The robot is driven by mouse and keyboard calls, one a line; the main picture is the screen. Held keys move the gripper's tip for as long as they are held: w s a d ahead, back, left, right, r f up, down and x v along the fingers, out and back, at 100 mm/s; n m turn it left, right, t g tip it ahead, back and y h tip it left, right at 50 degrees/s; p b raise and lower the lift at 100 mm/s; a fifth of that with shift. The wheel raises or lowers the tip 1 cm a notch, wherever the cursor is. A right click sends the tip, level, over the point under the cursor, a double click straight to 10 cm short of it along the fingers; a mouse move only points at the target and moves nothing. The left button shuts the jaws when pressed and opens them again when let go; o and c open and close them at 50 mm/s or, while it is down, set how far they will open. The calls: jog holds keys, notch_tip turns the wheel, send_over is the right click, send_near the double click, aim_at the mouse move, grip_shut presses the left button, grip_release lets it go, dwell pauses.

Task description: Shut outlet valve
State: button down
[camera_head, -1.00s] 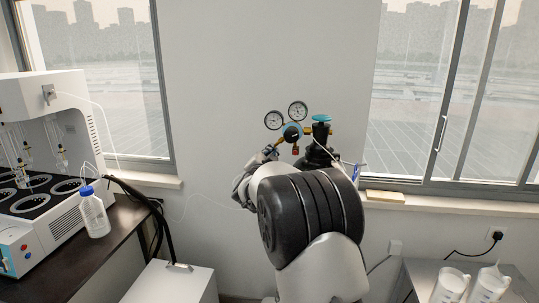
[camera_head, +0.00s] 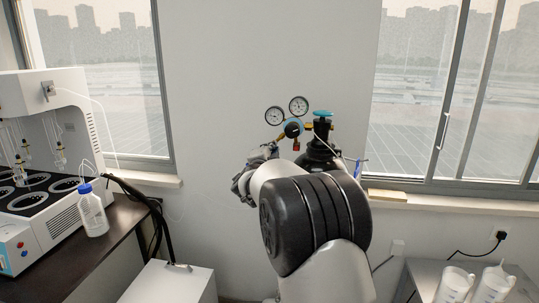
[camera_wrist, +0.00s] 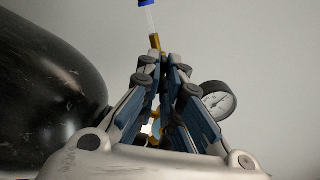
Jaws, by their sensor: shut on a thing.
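The black gas cylinder (camera_head: 320,154) stands by the wall with a teal handwheel (camera_head: 322,113) on top. Its regulator (camera_head: 293,129) has two round gauges and a small red and brass outlet fitting (camera_head: 296,146) below. My gripper (camera_head: 270,150) is left of and below the regulator, partly hidden behind my arm. In the wrist view my gripper (camera_wrist: 165,65) has its fingers close together, shut on the outlet valve, which they mostly hide. A brass stub (camera_wrist: 155,42) with a clear tube and blue end shows beyond the fingertips. A gauge (camera_wrist: 218,100) is right of the fingers.
The dark cylinder wall fills the wrist view's left side, close to my gripper. A white multi-position distiller (camera_head: 45,110) and blue-capped bottle (camera_head: 92,212) stand on the left bench. White jugs (camera_head: 455,285) stand at lower right. The window sill (camera_head: 450,204) is behind.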

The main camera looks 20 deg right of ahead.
jog(key=shift+d+f+m, duration=0.1)
jog(key=shift+f+m, duration=0.05)
jog(key=shift+m, duration=6.35)
jog(key=c, duration=1.8)
grip_release()
jog(key=shift+o, duration=0.5)
